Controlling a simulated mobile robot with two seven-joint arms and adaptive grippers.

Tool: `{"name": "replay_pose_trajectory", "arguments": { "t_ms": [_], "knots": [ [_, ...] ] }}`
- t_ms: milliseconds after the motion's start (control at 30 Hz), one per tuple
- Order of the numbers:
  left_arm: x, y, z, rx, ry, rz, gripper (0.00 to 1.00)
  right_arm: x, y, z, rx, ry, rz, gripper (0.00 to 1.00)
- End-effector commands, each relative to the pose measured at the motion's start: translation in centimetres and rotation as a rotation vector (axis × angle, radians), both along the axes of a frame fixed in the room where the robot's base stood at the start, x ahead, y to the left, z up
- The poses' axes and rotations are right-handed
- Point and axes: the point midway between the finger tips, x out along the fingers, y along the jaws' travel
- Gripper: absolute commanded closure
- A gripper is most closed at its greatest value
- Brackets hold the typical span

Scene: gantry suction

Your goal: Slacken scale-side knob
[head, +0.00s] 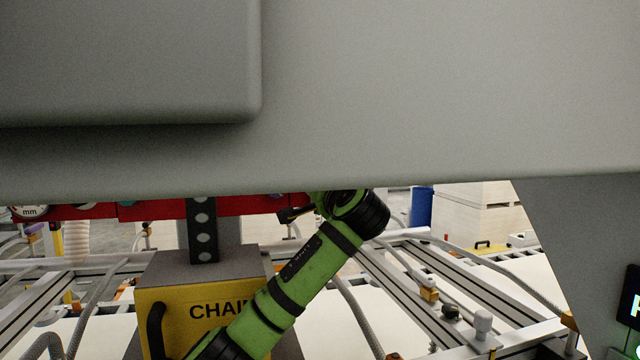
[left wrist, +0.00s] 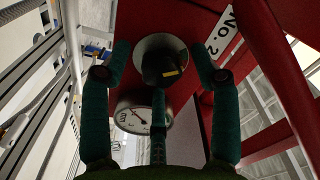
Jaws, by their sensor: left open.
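In the left wrist view my left gripper (left wrist: 161,66) is open, with one teal finger on each side of a dark knob (left wrist: 160,66). The knob has a small yellow mark and stands before a round pale metal disc (left wrist: 146,47) on the red beam (left wrist: 190,18). I cannot tell whether the fingers touch it. A thin dark teal piece runs up the middle below the knob. A round white dial (left wrist: 132,115) with a needle sits just below left of it. In the head view my green left arm reaches up toward the red beam (head: 235,206); its gripper is not clear there. My right gripper is not in view.
A large grey surface (head: 400,90) blocks the upper half of the head view. A yellow box lettered "CHAI" (head: 170,305) stands behind my arm. A dial marked "mm" (head: 30,211) shows at far left. Metal rails and hoses fill the background. A "No. 2" label (left wrist: 223,32) is right of the knob.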

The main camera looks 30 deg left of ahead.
Motion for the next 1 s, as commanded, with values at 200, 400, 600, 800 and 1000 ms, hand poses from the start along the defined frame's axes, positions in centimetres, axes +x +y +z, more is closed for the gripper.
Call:
{"name": "replay_pose_trajectory", "arguments": {
  "t_ms": [200, 400, 600, 800, 1000],
  "knots": [
    [0.0, 0.0, 0.0, 0.000, 0.000, 0.000, 0.90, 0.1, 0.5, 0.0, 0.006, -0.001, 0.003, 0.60],
    [0.0, 0.0, 0.0, -0.001, -0.002, 0.001, 0.94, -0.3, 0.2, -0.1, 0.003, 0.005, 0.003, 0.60],
    [0.0, 0.0, -0.2, -0.024, -0.030, 0.000, 0.94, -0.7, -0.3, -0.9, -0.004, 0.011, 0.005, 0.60],
    [0.0, -0.1, -0.4, -0.094, -0.110, -0.001, 0.94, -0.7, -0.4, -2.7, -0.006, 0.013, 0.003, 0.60],
    [0.0, -0.1, -0.4, -0.193, -0.227, -0.002, 0.94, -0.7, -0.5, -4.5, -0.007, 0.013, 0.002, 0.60]
  ]
}}
